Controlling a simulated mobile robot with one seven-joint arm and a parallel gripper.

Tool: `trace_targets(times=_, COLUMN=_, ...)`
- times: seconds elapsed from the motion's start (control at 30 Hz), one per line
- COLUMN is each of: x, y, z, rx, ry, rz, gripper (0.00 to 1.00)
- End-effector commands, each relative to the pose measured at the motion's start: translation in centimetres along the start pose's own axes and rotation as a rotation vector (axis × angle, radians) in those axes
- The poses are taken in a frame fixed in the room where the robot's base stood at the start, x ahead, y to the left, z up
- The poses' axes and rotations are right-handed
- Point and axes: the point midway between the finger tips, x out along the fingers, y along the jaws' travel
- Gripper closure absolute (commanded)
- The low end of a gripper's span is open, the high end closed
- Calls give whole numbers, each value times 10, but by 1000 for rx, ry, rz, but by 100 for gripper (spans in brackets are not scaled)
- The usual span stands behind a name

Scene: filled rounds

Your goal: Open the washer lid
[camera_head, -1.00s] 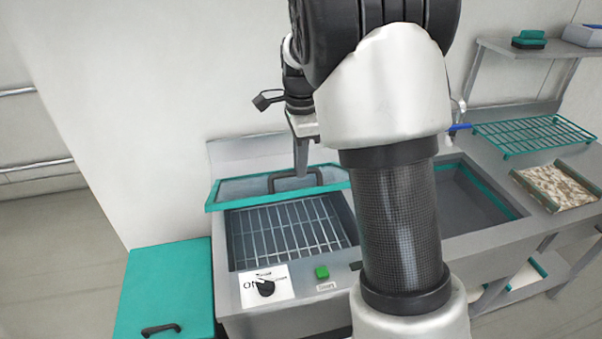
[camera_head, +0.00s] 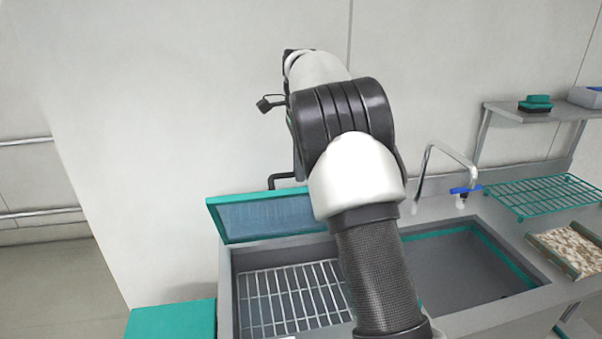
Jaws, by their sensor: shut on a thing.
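The washer (camera_head: 227,285) is a grey metal basin with a wire rack (camera_head: 285,300) inside, seen in the head view at lower centre. Its lid (camera_head: 262,217), a teal frame around a pale panel, stands raised and steeply tilted at the back of the basin. The lid's dark handle (camera_head: 281,179) shows above its upper edge. My gripper (camera_head: 298,166) is at this handle and shut on it, mostly hidden behind my arm. My arm also covers the lid's right end and the basin's right part.
A teal box top (camera_head: 172,320) stands left of the washer. To the right are a sink (camera_head: 470,275) with a tap (camera_head: 447,150), a green wire rack (camera_head: 540,195) and a tray of pale pieces (camera_head: 570,248). A wall stands behind the washer.

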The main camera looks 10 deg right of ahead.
Motion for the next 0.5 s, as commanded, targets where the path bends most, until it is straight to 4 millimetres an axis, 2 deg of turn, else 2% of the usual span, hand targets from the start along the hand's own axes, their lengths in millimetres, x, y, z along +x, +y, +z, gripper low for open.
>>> trace_targets(times=0.03, x=9, y=-1, z=1, rx=0, ry=-1, rz=6, gripper=100)
trace_targets(times=0.37, x=10, y=0, z=1, rx=0, ry=-1, rz=9, gripper=100)
trace_targets(times=0.4, x=10, y=0, z=1, rx=0, ry=-1, rz=9, gripper=81)
trace_targets(times=0.47, x=9, y=0, z=1, rx=0, ry=-1, rz=8, gripper=71)
trace_targets(times=0.5, x=8, y=0, z=1, rx=0, ry=-1, rz=8, gripper=69)
